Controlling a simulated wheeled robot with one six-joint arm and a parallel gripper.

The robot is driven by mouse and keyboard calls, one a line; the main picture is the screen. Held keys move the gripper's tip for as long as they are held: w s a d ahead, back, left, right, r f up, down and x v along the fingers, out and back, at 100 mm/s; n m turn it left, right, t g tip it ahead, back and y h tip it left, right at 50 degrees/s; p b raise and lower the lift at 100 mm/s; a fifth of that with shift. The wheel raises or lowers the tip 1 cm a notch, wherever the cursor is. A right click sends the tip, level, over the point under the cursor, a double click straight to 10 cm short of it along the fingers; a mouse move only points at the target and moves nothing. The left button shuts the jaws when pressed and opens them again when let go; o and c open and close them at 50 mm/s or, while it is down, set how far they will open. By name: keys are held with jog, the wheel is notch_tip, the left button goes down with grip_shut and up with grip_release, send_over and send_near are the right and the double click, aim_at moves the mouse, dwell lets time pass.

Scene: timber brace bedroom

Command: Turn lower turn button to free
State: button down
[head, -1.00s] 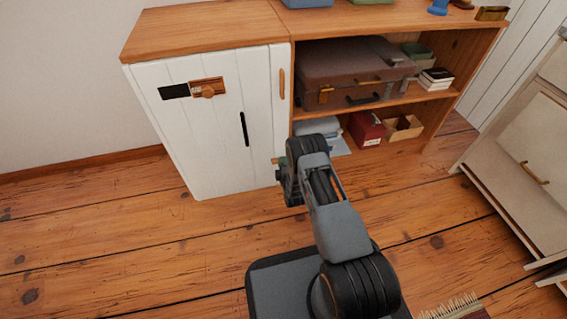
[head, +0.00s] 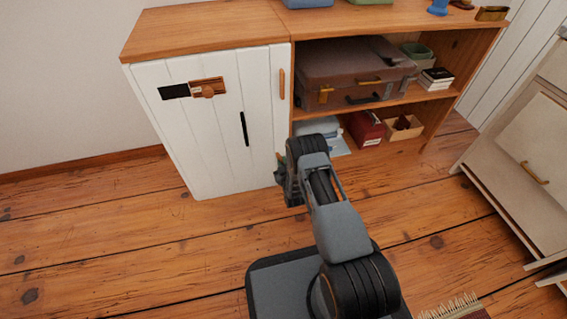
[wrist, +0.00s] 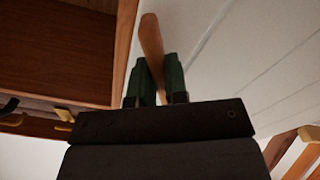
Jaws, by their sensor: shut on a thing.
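The lower turn button (wrist: 151,42) is a slim wooden bar at the cabinet door's edge. In the wrist view it stands nearly upright, slightly tilted, between the green fingers of my gripper (wrist: 154,82), which is shut on it. In the head view only a small tip of the button (head: 279,156) shows beside my wrist; my arm hides most of the gripper. The upper turn button (head: 281,83) stands upright along the right edge of the white door (head: 205,140).
The door carries a wooden slide with a knob (head: 208,89) and a black vertical slot (head: 244,129). To the right, open shelves hold a suitcase (head: 345,75), a red box (head: 366,129) and a carton (head: 403,128). A pale drawer unit (head: 525,165) stands at far right.

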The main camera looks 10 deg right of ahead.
jog(key=m, duration=0.5)
jog(key=shift+m, duration=0.3)
dwell(0.5)
jog(key=c, duration=1.1)
grip_release()
jog(key=shift+c, duration=0.2)
jog(key=s+p, duration=0.5)
jog(key=s, duration=0.8)
jog(key=shift+s, duration=0.4)
